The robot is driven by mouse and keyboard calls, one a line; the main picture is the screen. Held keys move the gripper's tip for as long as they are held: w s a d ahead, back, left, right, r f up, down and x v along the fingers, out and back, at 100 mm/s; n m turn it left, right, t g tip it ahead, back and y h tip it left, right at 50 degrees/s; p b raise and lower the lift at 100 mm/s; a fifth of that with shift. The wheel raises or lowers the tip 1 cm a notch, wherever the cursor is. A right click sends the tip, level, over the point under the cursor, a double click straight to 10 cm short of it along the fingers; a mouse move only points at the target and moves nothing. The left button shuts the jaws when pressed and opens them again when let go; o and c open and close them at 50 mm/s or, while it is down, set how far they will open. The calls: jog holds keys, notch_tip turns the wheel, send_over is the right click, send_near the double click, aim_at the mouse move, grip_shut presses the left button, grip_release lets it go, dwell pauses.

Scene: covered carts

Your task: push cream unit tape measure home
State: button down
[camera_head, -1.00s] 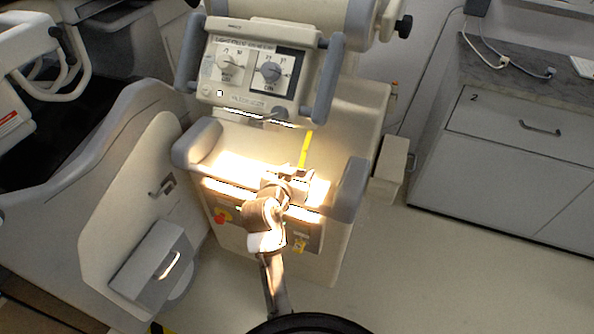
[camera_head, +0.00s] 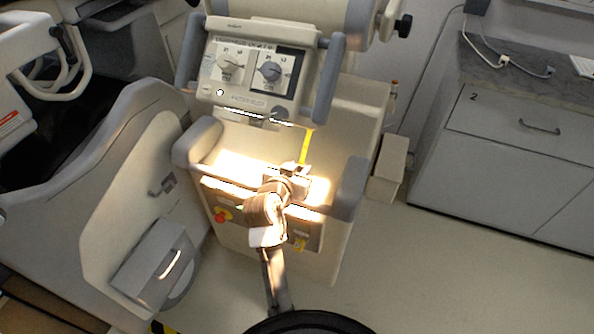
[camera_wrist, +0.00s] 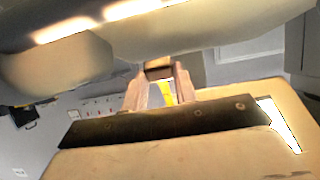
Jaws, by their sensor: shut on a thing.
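The cream unit (camera_head: 340,125) stands in the middle of the head view, with a two-dial panel on top and a brightly lit ledge below. A yellow tape strip (camera_head: 306,146) runs from beneath the panel down toward my gripper (camera_head: 297,170). Its lower end is hidden by my gripper. In the wrist view, my gripper (camera_wrist: 158,68) has its fingers closed together at the tips around a small dark piece, which I take to be the tape's end. A short piece of yellow tape (camera_wrist: 167,93) shows between the fingers. The tape's case cannot be made out.
Grey bumpers (camera_head: 350,188) flank the ledge. A red knob (camera_head: 222,215) sits on the unit's lower front. A cream covered cart (camera_head: 130,190) stands close on the left. A drawer cabinet (camera_head: 510,150) is at the right, with open floor (camera_head: 440,270) before it.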

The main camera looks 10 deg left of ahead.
jog(key=w+r+p, duration=0.1)
jog(key=w+r, duration=0.1)
jog(key=r, duration=0.1)
jog(key=shift+w+d+r+p, duration=0.25)
jog(key=shift+w+d+p, duration=0.1)
jog(key=shift+w+p, duration=0.05)
jog(key=shift+f, duration=0.1)
jog(key=c, duration=1.1)
grip_release()
jog(key=shift+s, duration=0.1)
jog(key=b+v, duration=0.3)
jog(key=v, duration=1)
jog(key=shift+s+a, duration=0.15)
jog(key=shift+s, duration=0.1)
jog(key=shift+c, duration=0.3)
